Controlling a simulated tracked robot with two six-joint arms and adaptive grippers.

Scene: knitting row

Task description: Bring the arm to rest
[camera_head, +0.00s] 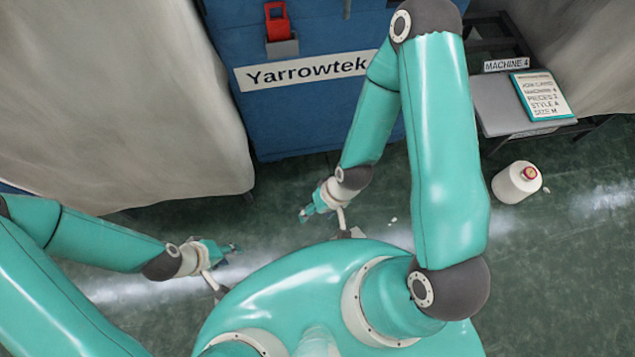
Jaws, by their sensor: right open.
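My left arm comes in from the left, and its left gripper (236,248) hangs over the floor at lower left. Its fingers are small here, and I cannot tell if they are open or shut. My right arm is raised and bent, its elbow high in front of the blue machine. Its right gripper (303,217) points down and left, open, with nothing seen between the fingers. Both grippers are apart from each other and from the things around. My own teal body covers the lower middle of the view.
A blue machine (290,116) labelled Yarrowtek, with a red switch (277,22), stands ahead. A grey stand (494,103) at upper right carries a job card (543,96) and a MACHINE 4 sign (505,64). A white cone (515,183) lies on the green floor. Pale covers flank both sides.

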